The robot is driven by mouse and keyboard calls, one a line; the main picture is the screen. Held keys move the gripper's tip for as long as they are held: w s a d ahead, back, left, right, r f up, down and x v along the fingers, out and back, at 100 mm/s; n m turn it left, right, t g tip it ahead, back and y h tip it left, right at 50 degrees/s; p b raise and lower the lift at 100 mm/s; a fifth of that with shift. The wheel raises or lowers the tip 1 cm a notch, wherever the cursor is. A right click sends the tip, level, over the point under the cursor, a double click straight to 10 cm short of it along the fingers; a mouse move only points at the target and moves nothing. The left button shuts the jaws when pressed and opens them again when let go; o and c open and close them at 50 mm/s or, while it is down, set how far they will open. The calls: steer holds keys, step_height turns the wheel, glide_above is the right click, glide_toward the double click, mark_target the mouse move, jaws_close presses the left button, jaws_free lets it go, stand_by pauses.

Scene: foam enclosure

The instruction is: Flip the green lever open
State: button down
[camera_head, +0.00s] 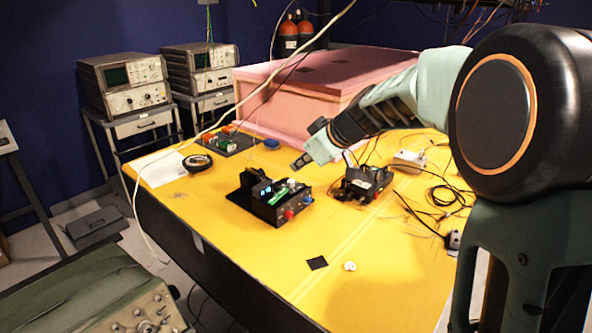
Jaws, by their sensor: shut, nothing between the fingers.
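A small black box device (272,200) stands on the yellow table, left of the table's middle. It has lit blue displays, a red knob and a blue knob on its front. A green part (281,195) shows on its top face, probably the green lever; its position is too small to tell. My gripper (299,163) is shut and empty. It is just above and behind the box in the picture, at the end of my arm coming from the right. I cannot tell whether it touches anything.
A pink foam block (300,85) fills the back of the yellow table (365,285). A second black device (362,184) stands right of the box, with loose cables further right. A black tape roll (197,162) lies at the left. The front of the table is mostly clear.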

steer(key=p, duration=0.1)
glide_above(283, 190)
steer(key=s+d, duration=0.1)
steer(key=s, duration=0.2)
step_height(283, 190, down, 5)
steer(key=shift+w+f, duration=0.15)
steer(key=shift+f, duration=0.05)
steer(key=f, duration=0.3)
steer(key=shift+w+d+f, duration=0.15)
steer(key=shift+w+f, duration=0.05)
steer(key=shift+w, duration=0.2)
steer(key=shift+w+f, duration=0.1)
steer(key=shift+f, duration=0.35)
steer(key=shift+w+d+f+m+g+y+b, duration=0.15)
steer(key=shift+f+g+b, duration=0.1)
steer(key=shift+f, duration=0.1)
steer(key=shift+w+d+f+m+g+y+b, duration=0.1)
steer(key=shift+f+m+g+y+b, duration=0.1)
steer(key=shift+f, duration=0.1)
steer(key=shift+r, duration=0.15)
steer(key=shift+s+a, duration=0.2)
